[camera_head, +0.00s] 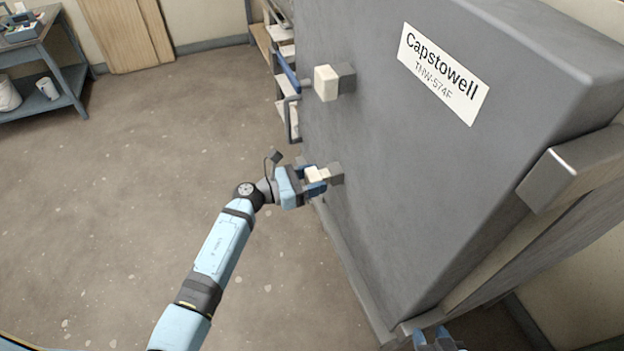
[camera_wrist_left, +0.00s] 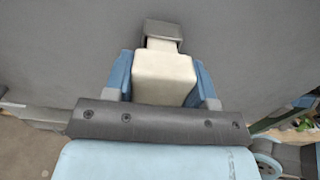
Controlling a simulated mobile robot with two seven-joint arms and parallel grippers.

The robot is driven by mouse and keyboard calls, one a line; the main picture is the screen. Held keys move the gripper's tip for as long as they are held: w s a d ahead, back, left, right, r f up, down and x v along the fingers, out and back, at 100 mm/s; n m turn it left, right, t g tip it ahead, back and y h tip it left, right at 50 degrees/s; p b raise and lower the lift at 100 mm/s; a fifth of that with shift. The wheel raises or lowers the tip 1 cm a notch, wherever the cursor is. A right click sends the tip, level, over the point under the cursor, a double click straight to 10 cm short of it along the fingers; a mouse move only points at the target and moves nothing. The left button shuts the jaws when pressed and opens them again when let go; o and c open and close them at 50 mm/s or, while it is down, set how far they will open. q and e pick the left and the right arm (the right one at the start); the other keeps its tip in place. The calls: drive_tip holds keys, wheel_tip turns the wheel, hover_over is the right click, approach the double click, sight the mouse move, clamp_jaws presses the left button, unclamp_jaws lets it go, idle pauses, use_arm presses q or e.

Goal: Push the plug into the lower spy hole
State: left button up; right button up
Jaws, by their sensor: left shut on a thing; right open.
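The kiln (camera_head: 400,150) is a large grey box with a "Capstowell" label. Its lower spy hole is a small grey block (camera_head: 336,174) on the kiln face. My left gripper (camera_head: 316,177) is shut on a cream plug (camera_head: 313,174) in front of that block. In the left wrist view the plug (camera_wrist_left: 165,78) sits between my blue fingers, and its narrower far part meets the grey block (camera_wrist_left: 163,30). How deep it sits inside is hidden. My right gripper (camera_head: 435,341) is partly in view at the bottom edge, open, low beside the kiln.
Another cream plug (camera_head: 326,83) sits at the upper spy hole block (camera_head: 346,77). A shelf rack (camera_head: 284,70) stands behind the kiln's left edge. A grey workbench (camera_head: 45,60) is at the far left. The floor (camera_head: 130,200) left of the kiln is clear.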

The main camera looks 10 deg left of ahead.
use_arm(q)
drive_tip(key=shift+w+d, duration=0.15)
drive_tip(key=shift+d, duration=0.05)
drive_tip(key=shift+w+d+b, duration=0.2)
drive_tip(key=shift+d+b, duration=0.15)
drive_tip(key=shift+b, duration=0.05)
drive_tip(key=shift+w+d, duration=0.2)
idle(0.4)
drive_tip(key=shift+w+d+b, duration=0.1)
drive_tip(key=shift+d+b, duration=0.05)
drive_tip(key=shift+b, duration=0.15)
drive_tip(key=o, duration=1.3)
drive_tip(key=shift+c, duration=0.2)
